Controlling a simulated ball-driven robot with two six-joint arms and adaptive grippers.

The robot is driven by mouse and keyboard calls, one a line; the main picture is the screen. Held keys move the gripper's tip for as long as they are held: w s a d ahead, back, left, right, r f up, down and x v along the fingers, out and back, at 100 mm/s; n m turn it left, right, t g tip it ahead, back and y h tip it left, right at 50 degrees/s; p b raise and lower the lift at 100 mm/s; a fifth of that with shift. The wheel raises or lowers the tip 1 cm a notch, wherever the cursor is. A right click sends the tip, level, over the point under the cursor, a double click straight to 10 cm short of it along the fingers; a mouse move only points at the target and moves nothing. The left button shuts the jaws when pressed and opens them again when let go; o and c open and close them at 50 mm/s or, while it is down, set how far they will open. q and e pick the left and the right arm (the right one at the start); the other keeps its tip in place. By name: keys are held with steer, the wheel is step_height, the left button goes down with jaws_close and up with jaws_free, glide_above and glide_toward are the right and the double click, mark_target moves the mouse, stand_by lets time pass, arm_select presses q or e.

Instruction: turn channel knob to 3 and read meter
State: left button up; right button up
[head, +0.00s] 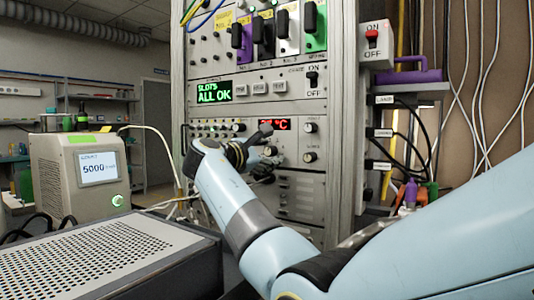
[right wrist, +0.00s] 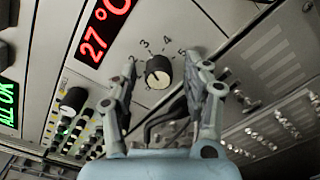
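In the right wrist view, the channel knob (right wrist: 158,72) has a cream face and a dark rim. The numbers 2, 3, 4 and 5 are readable around it. Its pointer direction is too small to tell. My right gripper (right wrist: 161,62) is open, with one finger on each side of the knob and gaps between. In the head view, my right gripper (head: 262,152) is in front of the rack, partly hiding the knob (head: 270,151). A beige meter box (head: 70,180) at the left has a screen (head: 99,168) reading 5000. My left gripper is out of view.
The red display (right wrist: 93,42) reads 27 °C beside the knob. Another knob (right wrist: 74,101) and rows of small lights are at the left. The rack's green screen (head: 213,92) reads ALL OK. A perforated grey case (head: 208,262) stands at the front left.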

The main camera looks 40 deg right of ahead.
steer(key=shift+a, duration=0.1)
steer(key=v, duration=0.7)
steer(key=shift+a, duration=0.15)
steer(key=shift+r, duration=0.15)
